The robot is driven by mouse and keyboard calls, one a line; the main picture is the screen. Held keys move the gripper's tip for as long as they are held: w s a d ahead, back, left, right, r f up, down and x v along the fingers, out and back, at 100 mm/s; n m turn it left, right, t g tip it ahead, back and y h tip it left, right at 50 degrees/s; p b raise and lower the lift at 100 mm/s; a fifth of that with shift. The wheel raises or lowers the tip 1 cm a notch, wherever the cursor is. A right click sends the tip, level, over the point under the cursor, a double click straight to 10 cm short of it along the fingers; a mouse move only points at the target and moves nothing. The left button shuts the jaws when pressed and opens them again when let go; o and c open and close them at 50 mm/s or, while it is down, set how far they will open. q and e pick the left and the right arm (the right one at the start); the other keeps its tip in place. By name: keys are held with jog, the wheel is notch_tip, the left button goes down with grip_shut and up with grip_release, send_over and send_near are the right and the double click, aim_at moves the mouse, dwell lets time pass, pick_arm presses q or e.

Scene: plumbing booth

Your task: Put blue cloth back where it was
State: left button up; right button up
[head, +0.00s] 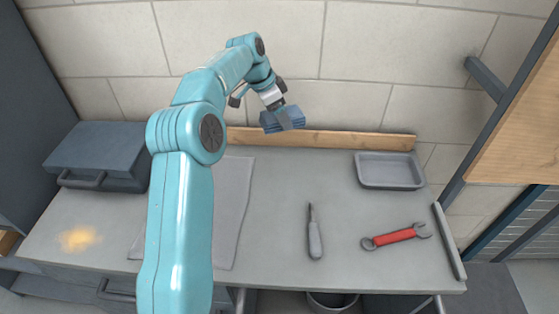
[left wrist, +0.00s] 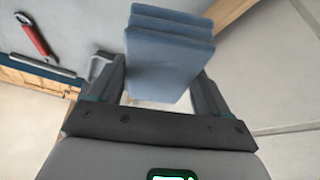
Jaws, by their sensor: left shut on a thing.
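The blue cloth (head: 282,118) is a folded stack of several layers. My left gripper (head: 284,116) is shut on it and holds it up in front of the tiled wall, near the back edge of the workbench. In the left wrist view the cloth (left wrist: 168,55) sits between the two fingers of my left gripper (left wrist: 160,85). My right gripper is in neither view.
The grey bench (head: 275,215) bears a toolbox (head: 98,150) at left, a flat grey mat (head: 233,205), a screwdriver (head: 314,235), a red-handled wrench (head: 395,237) and an empty tray (head: 389,171). Yellowish dust (head: 78,238) lies front left. The bench middle is mostly clear.

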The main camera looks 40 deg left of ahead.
pick_arm(q)
notch_tip(320, 180, down, 12)
jog(key=shift+w+f+p, duration=0.1)
jog(key=shift+p, duration=0.3)
notch_tip(320, 180, down, 4)
jog(key=shift+a+f+p, duration=0.1)
jog(key=shift+f+p, duration=0.1)
jog(key=shift+p, duration=0.25)
jog(key=shift+f, duration=0.1)
jog(key=shift+w+f, duration=0.1)
jog(key=shift+f, duration=0.05)
jog(key=shift+f+b, duration=0.1)
jog(key=shift+b, duration=0.25)
jog(key=o, duration=0.9)
jog(key=shift+o, duration=0.2)
jog(key=shift+r, duration=0.2)
